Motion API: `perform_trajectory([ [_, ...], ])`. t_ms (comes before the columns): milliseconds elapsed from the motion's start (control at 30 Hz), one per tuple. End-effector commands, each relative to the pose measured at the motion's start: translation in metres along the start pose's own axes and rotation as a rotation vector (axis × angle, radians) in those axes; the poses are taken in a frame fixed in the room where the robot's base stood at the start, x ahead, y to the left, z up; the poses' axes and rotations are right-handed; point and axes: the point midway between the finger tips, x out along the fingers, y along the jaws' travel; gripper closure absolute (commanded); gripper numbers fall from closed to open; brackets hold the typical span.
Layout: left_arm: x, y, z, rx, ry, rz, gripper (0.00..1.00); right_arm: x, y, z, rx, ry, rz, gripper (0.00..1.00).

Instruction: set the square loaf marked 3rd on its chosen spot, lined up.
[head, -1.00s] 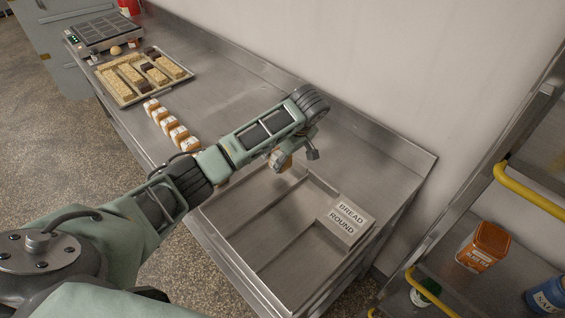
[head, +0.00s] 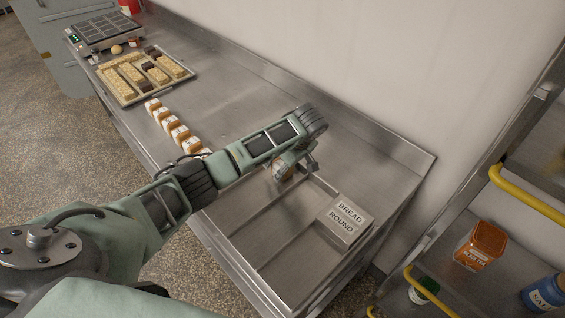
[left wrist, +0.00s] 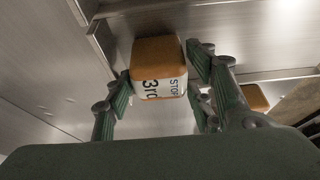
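The square loaf marked 3rd (left wrist: 158,68) is brown with a white label reading 3rd and STOP. It sits between the fingers of my left gripper (left wrist: 160,82), which look closed on its two sides. In the head view, my left gripper (head: 290,170) points down over the far edge area of the metal tray (head: 241,262). The loaf is mostly hidden there by the gripper. The tray has raised dividers and empty compartments. Whether the loaf touches the tray cannot be told. My right gripper is not in view.
Several similar labelled loaves (head: 171,122) stand in a row left of my arm. Beyond them are a tray of long bars (head: 104,77) and a dark gridded device (head: 108,27). A BREAD ROUND block (head: 344,221) sits at the tray's right. A rack (head: 455,250) stands right.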

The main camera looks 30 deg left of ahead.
Motion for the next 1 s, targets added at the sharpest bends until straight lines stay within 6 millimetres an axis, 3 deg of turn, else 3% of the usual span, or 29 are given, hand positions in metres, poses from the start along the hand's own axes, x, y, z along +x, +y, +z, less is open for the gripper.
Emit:
perform_trajectory([
  [367,-0.010,0.002,-0.001,0.000,-0.001,0.004,0.49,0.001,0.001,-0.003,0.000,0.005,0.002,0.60],
  [833,-0.104,0.001,-0.001,0.000,-0.001,0.004,0.49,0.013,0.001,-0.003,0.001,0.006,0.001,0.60],
  [1000,-0.120,0.001,-0.002,-0.001,0.000,0.001,0.49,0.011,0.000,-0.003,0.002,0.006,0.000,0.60],
])
